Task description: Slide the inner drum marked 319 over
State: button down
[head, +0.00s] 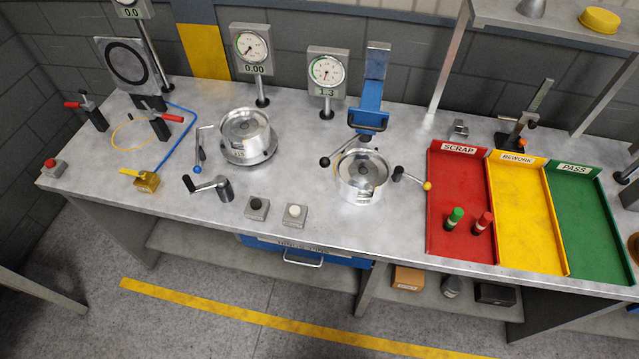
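A silver metal drum (245,127) sits upright on a round base plate (250,157) left of the bench's middle. It has a small dark mark on its front wall that is too small to read surely. A second silver drum (361,178) stands in front of a blue upright fixture (371,98), with a small mark low on its front. I cannot tell which of them bears 319, or what sits inside either drum. My gripper is not in view.
Dial gauges on posts (328,71) stand behind the drums. A crank handle (209,187), two push buttons (294,214) and ball-ended levers (412,179) are close around them. Red scrap (458,175), yellow rework and green pass trays lie at right. The bench's front strip is mostly clear.

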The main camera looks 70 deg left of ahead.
aim_at(362, 174)
jog(key=k, duration=2.1)
jog(key=u, duration=1.3)
jog(key=i, duration=1)
jog(key=u, duration=0.05)
